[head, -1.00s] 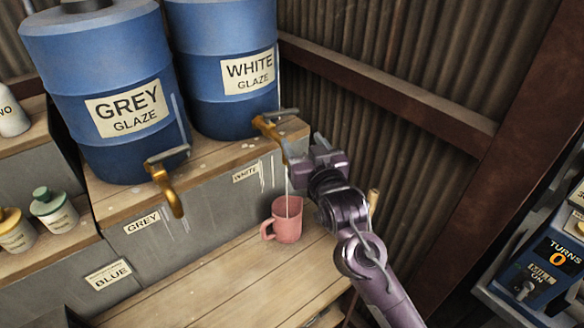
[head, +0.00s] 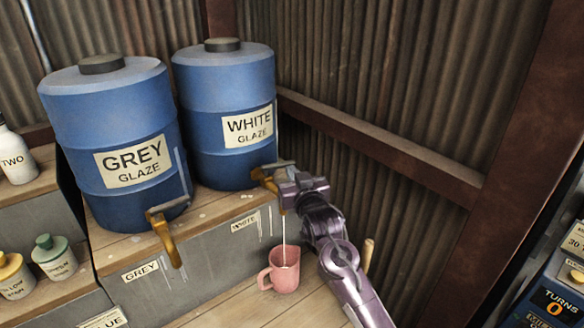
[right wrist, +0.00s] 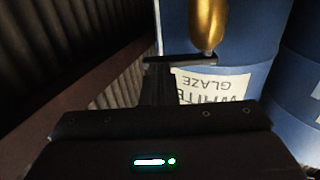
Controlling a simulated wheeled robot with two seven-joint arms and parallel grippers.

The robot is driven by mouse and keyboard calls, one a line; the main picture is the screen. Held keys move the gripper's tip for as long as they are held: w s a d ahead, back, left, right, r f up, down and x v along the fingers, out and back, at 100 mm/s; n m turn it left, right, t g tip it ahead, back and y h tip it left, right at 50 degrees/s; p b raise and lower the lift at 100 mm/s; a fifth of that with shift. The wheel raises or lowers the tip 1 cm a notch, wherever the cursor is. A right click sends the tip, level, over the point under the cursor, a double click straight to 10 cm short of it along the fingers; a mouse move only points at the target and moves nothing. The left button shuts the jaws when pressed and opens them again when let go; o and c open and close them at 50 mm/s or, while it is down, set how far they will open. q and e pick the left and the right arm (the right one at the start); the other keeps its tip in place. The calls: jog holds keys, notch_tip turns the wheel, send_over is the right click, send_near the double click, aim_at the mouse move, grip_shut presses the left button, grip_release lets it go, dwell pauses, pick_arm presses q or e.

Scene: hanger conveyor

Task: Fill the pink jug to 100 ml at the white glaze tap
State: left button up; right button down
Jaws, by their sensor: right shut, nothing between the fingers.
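The pink jug (head: 281,273) stands upright on the wooden bench below the white glaze tap, its handle to the left. A thin white stream (head: 284,230) runs from the brass tap (head: 268,180) down into the jug. The level inside cannot be read. The white glaze drum (head: 222,90) stands behind. My right gripper (head: 287,182) is shut and empty at the tap, close to its lever; whether it touches is unclear. In the right wrist view the tap spout (right wrist: 207,22) and lever bar (right wrist: 180,60) show just beyond the gripper. My left gripper is out of view.
The grey glaze drum (head: 110,110) with its own brass tap (head: 164,236) stands to the left. Small jars (head: 54,257) and a white bottle (head: 16,155) stand on shelves at far left. A counter box (head: 557,300) is at the right. A corrugated wall stands close behind my right arm.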

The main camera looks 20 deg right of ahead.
jog(key=shift+w, duration=0.3)
jog(key=shift+w, duration=0.1)
jog(key=shift+w+d, duration=0.3)
jog(key=shift+w, duration=0.25)
jog(key=shift+w+d, duration=0.3)
jog(key=shift+w, duration=0.2)
